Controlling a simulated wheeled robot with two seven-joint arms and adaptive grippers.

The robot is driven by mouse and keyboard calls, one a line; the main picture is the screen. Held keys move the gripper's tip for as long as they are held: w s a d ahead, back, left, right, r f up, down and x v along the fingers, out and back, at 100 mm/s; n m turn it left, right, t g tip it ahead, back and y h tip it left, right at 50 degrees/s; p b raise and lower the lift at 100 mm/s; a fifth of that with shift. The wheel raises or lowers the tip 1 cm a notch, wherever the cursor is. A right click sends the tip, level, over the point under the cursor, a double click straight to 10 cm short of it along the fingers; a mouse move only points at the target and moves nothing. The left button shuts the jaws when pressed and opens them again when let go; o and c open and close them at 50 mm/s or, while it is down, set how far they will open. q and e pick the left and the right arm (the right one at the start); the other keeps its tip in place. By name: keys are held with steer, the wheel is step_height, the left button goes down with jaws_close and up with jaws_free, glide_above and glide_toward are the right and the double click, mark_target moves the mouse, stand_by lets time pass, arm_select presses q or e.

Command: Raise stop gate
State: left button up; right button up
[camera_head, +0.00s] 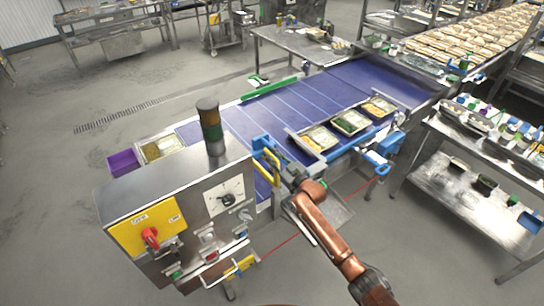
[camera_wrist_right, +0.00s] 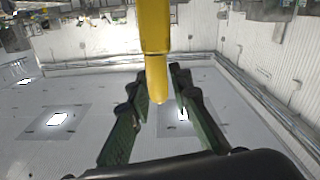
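A yellow handle (camera_head: 274,169) stands beside a blue bracket (camera_head: 259,144) at the near edge of the conveyor, just behind the control cabinet. It seems to belong to the stop gate. A thin metal bar (camera_head: 304,146) crosses the belt in front of the nearest tray. My right gripper (camera_head: 284,174) is at the handle, reaching in from the lower right. In the right wrist view, the yellow handle (camera_wrist_right: 155,75) lies between the green fingers (camera_wrist_right: 160,100), which stand apart with a gap on its right side. My left gripper is not in view.
Several filled trays (camera_head: 349,123) stand on the blue conveyor (camera_head: 285,112). The control cabinet (camera_head: 170,210) with a signal tower (camera_head: 210,128) stands close left of my right gripper. A metal shelf (camera_head: 470,190) is at the right. Open floor lies in front.

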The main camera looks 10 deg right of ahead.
steer(key=shift+o, duration=1)
steer(key=shift+f, duration=0.25)
steer(key=shift+s+d, duration=0.1)
steer(key=v, duration=1.1)
steer(key=shift+s, duration=0.35)
steer(key=shift+d, duration=0.15)
